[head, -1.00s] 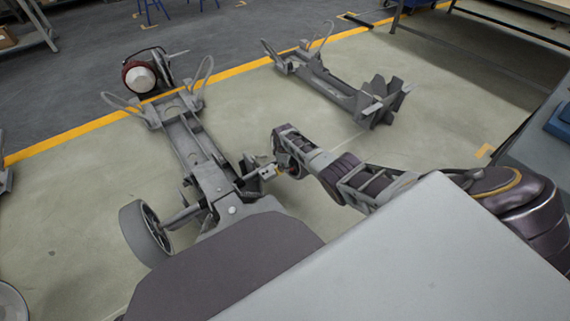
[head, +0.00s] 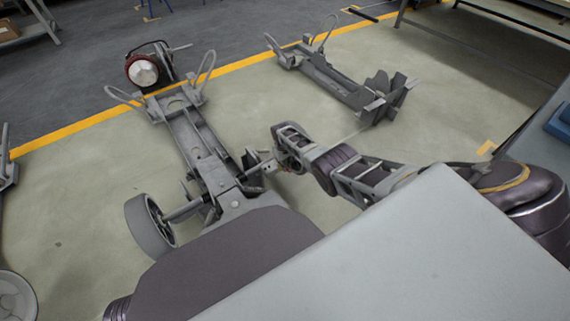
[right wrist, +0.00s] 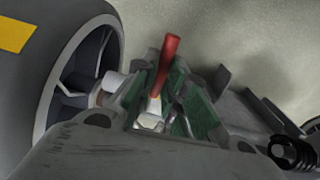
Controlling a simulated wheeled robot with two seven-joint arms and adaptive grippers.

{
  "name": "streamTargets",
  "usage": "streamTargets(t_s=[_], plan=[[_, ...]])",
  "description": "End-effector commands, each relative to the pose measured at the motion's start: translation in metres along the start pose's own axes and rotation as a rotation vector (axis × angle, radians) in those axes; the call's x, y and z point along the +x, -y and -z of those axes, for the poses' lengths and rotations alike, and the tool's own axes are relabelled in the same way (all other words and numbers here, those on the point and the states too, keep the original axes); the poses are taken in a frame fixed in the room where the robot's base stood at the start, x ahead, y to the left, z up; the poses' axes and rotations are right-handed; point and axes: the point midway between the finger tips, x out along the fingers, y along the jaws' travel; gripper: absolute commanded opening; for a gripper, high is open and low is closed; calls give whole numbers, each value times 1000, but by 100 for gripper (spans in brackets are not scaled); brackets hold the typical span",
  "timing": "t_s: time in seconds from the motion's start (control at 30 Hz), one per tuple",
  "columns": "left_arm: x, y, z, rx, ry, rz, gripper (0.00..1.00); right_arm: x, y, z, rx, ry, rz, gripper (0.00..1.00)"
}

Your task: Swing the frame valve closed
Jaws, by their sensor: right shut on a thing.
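The frame valve shows in the right wrist view as a red lever handle (right wrist: 168,62) above a pale metal fitting (right wrist: 151,120). My right gripper (right wrist: 168,104) is shut on the handle, with its green-lined fingers around the lower part of it. In the head view the right gripper (head: 262,168) is at the right side of the near chassis (head: 200,150), close to its wheel axle. The valve is too small and covered to make out there. My left gripper is not in view.
A wheel (head: 150,227) stands at the chassis's left; a red and white round part (head: 142,71) sits at its far end. A second chassis (head: 340,88) lies farther right, with clear floor between. A workbench (head: 490,50) stands at the back right.

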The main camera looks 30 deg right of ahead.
Motion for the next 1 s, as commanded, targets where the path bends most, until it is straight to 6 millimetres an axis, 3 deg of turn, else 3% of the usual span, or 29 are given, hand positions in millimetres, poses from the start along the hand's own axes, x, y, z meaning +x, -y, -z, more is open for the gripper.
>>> streamTargets(t_s=[0.47,0.5,0.67,1.0], plan=[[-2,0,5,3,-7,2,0,0,1,0,21,2,1,0],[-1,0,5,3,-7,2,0,0,1,0,21,2,1,14],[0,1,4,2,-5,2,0,0,1,0,20,2,1,35],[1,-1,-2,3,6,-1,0,0,1,0,18,1,1,35]])
